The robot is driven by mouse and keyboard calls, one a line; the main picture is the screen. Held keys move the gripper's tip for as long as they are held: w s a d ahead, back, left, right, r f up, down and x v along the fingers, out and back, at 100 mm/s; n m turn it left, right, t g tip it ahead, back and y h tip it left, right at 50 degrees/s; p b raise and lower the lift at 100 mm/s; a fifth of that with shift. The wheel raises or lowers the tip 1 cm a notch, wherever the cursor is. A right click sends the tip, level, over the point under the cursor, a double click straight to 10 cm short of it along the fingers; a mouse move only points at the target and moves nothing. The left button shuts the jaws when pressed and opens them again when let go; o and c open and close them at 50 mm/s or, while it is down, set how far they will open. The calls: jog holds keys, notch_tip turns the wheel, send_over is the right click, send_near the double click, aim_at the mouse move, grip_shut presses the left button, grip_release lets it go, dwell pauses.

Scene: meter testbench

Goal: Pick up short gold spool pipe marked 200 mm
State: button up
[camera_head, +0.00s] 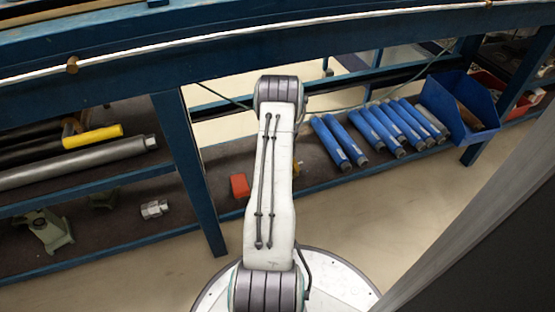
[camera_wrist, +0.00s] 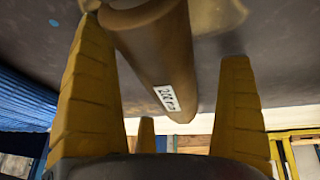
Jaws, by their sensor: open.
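In the wrist view, a brown-gold pipe (camera_wrist: 155,50) lies between the yellow fingers of my gripper (camera_wrist: 165,38). A white label (camera_wrist: 167,98) on its side carries dark print that looks like 200 mm, seen at a slant. The fingers are open on either side of the pipe, with a visible gap on the right. The left fingertip is close to the pipe's near end, and I cannot tell whether it touches. In the head view my arm hides the gripper and most of the place around it. A small yellow bit (camera_head: 296,165) shows beside the arm, too small to identify.
On the lower shelf, several blue pipes (camera_head: 375,128) and a blue bin (camera_head: 455,108) lie to the right. A red block (camera_head: 240,186) and a metal fitting (camera_head: 154,208) lie left of my arm. A blue bench post (camera_head: 190,165) stands close on the left.

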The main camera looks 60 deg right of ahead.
jog(key=c, duration=1.4)
jog(key=shift+r, duration=0.1)
jog(key=shift+c, duration=0.2)
jog(key=shift+r, duration=0.1)
